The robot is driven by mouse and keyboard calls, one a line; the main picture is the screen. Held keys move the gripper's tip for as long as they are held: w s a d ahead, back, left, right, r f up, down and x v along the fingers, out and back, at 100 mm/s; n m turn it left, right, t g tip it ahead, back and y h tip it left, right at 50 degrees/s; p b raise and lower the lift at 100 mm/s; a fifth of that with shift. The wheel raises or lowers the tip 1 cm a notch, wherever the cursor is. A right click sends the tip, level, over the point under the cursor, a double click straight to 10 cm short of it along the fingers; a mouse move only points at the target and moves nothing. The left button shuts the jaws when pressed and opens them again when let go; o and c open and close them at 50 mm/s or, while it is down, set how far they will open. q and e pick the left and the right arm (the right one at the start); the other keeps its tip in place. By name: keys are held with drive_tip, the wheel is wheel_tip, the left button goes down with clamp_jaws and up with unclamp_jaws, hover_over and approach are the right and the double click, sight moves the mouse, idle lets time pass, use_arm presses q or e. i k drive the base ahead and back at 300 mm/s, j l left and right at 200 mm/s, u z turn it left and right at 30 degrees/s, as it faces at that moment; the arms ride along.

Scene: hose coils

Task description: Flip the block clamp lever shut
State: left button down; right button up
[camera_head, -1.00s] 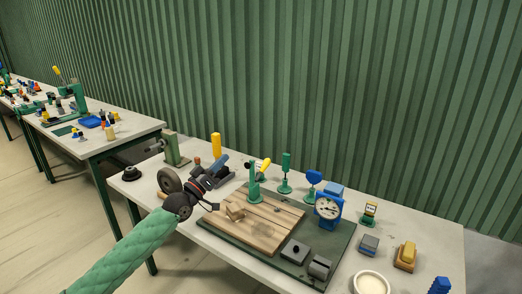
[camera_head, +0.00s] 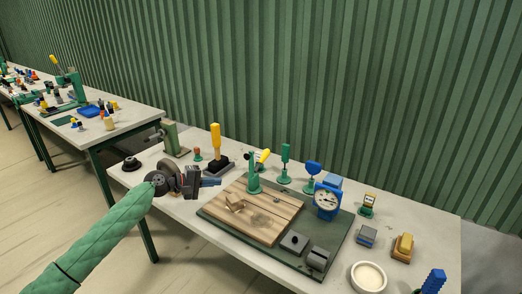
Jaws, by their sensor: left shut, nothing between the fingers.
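A clamp with a yellow handle standing upright (camera_head: 215,137) on a dark base (camera_head: 219,167) is at the back left of the near table. A green clamp (camera_head: 254,180) with a tilted yellow lever (camera_head: 263,156) stands at the back edge of a wooden board (camera_head: 262,219). I cannot tell which of them is the block clamp. My left gripper (camera_head: 210,182) is shut and empty, in front of the upright-handled clamp, its tips pointing right. They appear apart from the handle. My right gripper is out of view.
A blue dial gauge (camera_head: 327,201), green-based tools (camera_head: 284,165) and a white bowl (camera_head: 368,277) stand to the right. A green vise-like tool (camera_head: 173,141) is behind my wrist.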

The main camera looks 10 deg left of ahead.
sight(265, 154)
drive_tip(key=i, duration=0.9)
